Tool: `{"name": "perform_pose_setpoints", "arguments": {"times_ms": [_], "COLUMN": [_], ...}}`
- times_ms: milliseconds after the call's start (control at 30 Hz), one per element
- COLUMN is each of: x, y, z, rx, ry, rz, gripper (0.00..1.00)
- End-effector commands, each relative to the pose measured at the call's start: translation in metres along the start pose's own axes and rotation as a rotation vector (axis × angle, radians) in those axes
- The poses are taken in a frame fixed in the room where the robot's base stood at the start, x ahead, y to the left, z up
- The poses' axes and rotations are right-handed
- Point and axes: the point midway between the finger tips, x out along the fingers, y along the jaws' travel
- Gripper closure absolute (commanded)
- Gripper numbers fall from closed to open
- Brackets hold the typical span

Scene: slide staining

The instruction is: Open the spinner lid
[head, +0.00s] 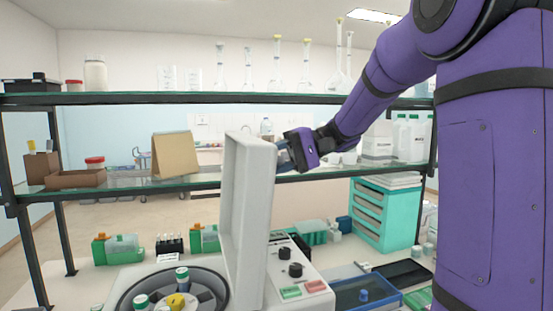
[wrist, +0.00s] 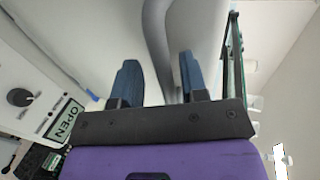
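The white spinner lid (head: 248,215) stands raised, nearly upright, above the spinner body (head: 312,290) in the head view. The open bowl with the rotor (head: 208,300) and several capped tubes shows to its left. My gripper (head: 284,158) is by the lid's upper right side. In the wrist view my gripper (wrist: 161,78) has its two blue fingers apart. A grey curved bar or rim (wrist: 156,40) of the lid runs down between them, and nothing looks clamped. Whether a finger touches the lid cannot be told.
A glass shelf (head: 110,187) crosses behind the lid and near my arm. A blue-rimmed tray (head: 365,295) and a teal drawer unit (head: 384,215) stand to the right.

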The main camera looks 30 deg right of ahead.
Motion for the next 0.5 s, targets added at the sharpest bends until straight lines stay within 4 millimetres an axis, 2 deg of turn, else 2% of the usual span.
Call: {"name": "perform_pose_setpoints", "arguments": {"times_ms": [233, 500], "x": [-0.012, -0.061], "y": [-0.001, 0.000], "z": [0.000, -0.001], "rx": [-0.002, 0.000], "ry": [0.003, 0.003], "rz": [-0.002, 0.000], "gripper": [0.60, 0.60]}}
